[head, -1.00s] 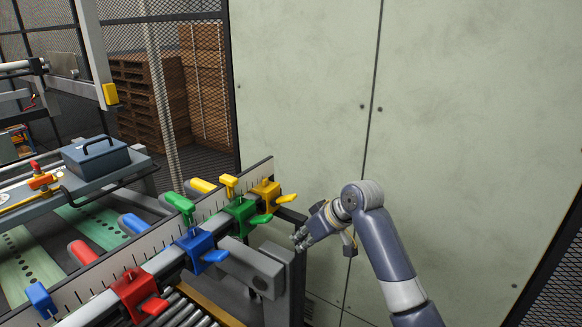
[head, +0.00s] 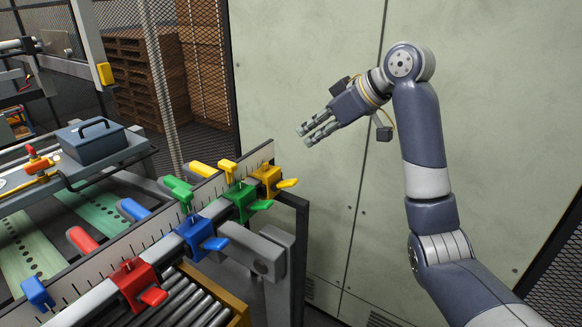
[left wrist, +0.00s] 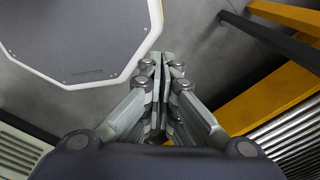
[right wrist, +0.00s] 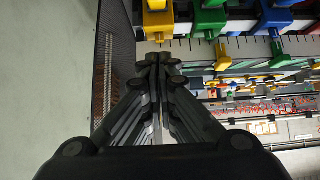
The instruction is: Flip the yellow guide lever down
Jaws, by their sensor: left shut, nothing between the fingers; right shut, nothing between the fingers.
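The yellow guide (head: 267,177) is the farthest clamp on the ruled rail. Its yellow lever (head: 288,183) sticks out to the right, roughly level. My right gripper (head: 307,134) is shut and empty, above and slightly to the right of that lever, apart from it. In the right wrist view the shut fingertips (right wrist: 158,62) are just below the yellow guide (right wrist: 158,20) in the picture, with a gap. My left gripper (left wrist: 162,62) shows only in its wrist view, shut and empty over grey floor.
Green (head: 240,200), blue (head: 195,236) and red (head: 133,283) guides with similar levers sit nearer along the rail (head: 160,252). A pale cabinet wall (head: 480,150) stands behind my right arm. Rollers (head: 190,305) lie below the rail. The air around my right gripper is clear.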

